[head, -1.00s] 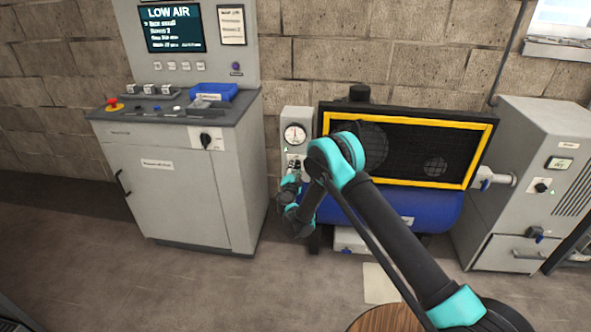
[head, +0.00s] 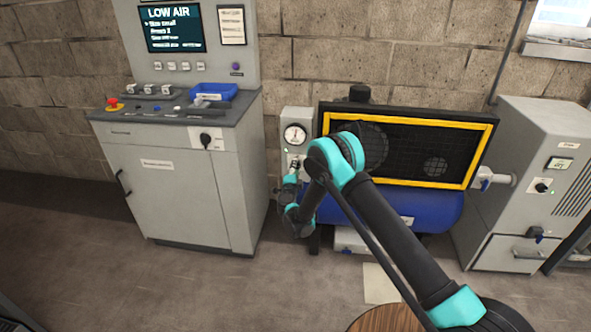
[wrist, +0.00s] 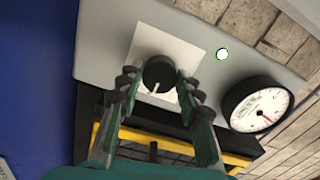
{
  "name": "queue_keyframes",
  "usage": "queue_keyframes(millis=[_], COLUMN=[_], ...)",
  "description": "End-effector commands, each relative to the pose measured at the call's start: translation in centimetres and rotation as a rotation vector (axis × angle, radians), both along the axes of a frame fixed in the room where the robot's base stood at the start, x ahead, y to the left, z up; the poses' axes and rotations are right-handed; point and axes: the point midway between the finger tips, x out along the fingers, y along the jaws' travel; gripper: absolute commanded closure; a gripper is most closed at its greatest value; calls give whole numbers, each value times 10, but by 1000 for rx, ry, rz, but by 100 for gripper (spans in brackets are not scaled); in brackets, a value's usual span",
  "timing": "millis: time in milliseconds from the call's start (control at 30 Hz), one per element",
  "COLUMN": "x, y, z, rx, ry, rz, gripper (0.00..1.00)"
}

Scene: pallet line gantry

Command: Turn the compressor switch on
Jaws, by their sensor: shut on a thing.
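The compressor switch (wrist: 158,76) is a round black knob with a light pointer line, on a white plate (wrist: 180,50) on the grey control box. In the wrist view my gripper (wrist: 159,82) has one finger on each side of the knob, shut on it. In the head view my gripper (head: 292,170) is at the lower part of the grey box (head: 297,121), below its gauge, and the knob is mostly hidden there. The compressor (head: 408,209) has a blue tank and a yellow-framed black grille.
A round gauge (wrist: 262,106) and a small lit green-white lamp (wrist: 222,54) sit beside the switch plate. A grey console (head: 180,190) with a "LOW AIR" screen (head: 171,27) stands to the left. A grey cabinet (head: 520,180) stands to the right.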

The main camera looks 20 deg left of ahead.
Motion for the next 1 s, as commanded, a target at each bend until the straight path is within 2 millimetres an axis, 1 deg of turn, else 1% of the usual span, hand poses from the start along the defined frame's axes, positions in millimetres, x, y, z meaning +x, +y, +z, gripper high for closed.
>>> queue_keyframes(millis=[167,200,367,633,733,867,1000], x=[0,0,0,0,-5,-22,-45], y=[-1,-1,-1,0,-1,-5,-10], z=[-1,-1,-1,0,0,0,0], rx=[2,2,1,0,-1,-1,0], ry=[1,1,1,0,0,0,0], rz=[-1,-1,-1,0,1,1,2], gripper=[94,64,44,44,44,44,44])
